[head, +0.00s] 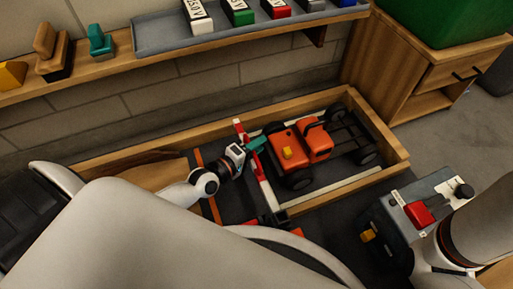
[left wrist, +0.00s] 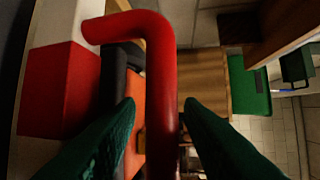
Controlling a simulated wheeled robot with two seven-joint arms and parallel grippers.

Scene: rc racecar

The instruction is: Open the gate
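The gate (head: 263,178) is a white bar with red ends, lying across the wooden-walled track in the head view. My left gripper (head: 256,145), with teal fingers, is at the gate's far part. In the left wrist view a bent red handle (left wrist: 162,90) runs between the two fingers (left wrist: 160,108). The fingers stand apart, with a gap showing on the handle's left side. A red block (left wrist: 60,90) is left of the handle. The orange car (head: 305,142) sits just right of the gate. My right arm enters at bottom right; its gripper does not show.
A grey box with a red top part (head: 419,213) and a black knob stands right of the track. A shelf with a grey tray (head: 160,41) of labelled blocks runs above. A wooden cabinet (head: 430,75) stands at the back right.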

